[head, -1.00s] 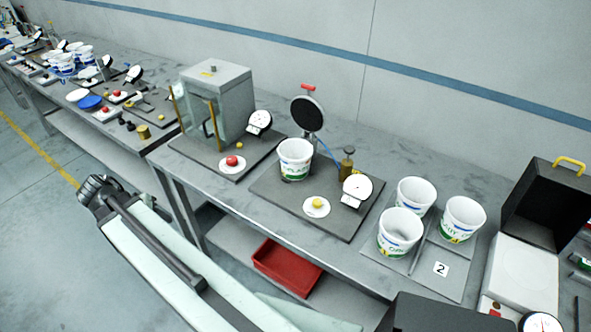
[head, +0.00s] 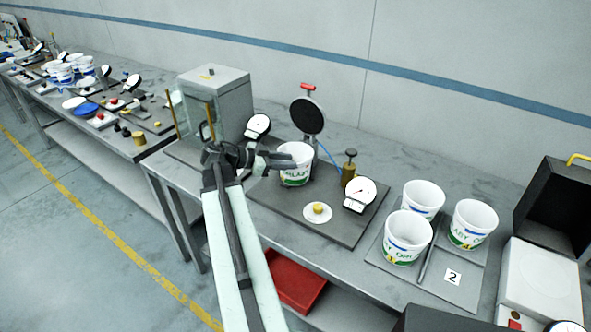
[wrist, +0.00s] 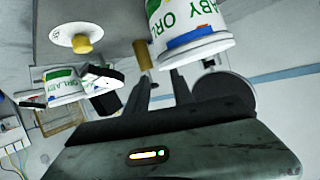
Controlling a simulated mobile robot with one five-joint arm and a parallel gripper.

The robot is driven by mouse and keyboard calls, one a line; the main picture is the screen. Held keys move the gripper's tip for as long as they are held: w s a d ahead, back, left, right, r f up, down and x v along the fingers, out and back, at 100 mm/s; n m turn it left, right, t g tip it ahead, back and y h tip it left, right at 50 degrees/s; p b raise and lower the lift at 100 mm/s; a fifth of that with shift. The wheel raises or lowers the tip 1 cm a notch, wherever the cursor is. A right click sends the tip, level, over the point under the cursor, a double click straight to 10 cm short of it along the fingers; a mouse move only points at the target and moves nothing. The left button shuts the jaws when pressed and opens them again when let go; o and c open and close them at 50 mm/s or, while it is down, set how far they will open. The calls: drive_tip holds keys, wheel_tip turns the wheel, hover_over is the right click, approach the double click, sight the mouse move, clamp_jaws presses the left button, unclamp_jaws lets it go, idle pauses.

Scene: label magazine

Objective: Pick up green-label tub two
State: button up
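A white tub with a green and blue label (head: 296,172) stands upright on a dark plate in front of a round black disc. Several similar tubs, such as one at the front left (head: 405,240), stand on the tray marked 2 (head: 440,285). I cannot tell from labels which one is tub two. My gripper (head: 282,160) is at the left side of the tub on the dark plate, with fingers apart and nothing between them. In the wrist view, that tub (wrist: 185,25) looms upside down just beyond the fingers (wrist: 160,85); contact cannot be told.
A grey box-shaped cabinet (head: 222,95) stands behind left of my gripper. A brass post (head: 348,170), a white dial (head: 360,193) and a yellow button (head: 318,208) are right of the tub. A red bin (head: 297,282) sits on the lower shelf.

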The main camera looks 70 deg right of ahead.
drive_tip(key=b+x, duration=0.1)
drive_tip(key=x, duration=0.4)
drive_tip(key=shift+b, duration=0.3)
drive_tip(key=shift+a, duration=0.1)
clamp_jaws()
drive_tip(key=shift+w, duration=0.1)
idle(0.8)
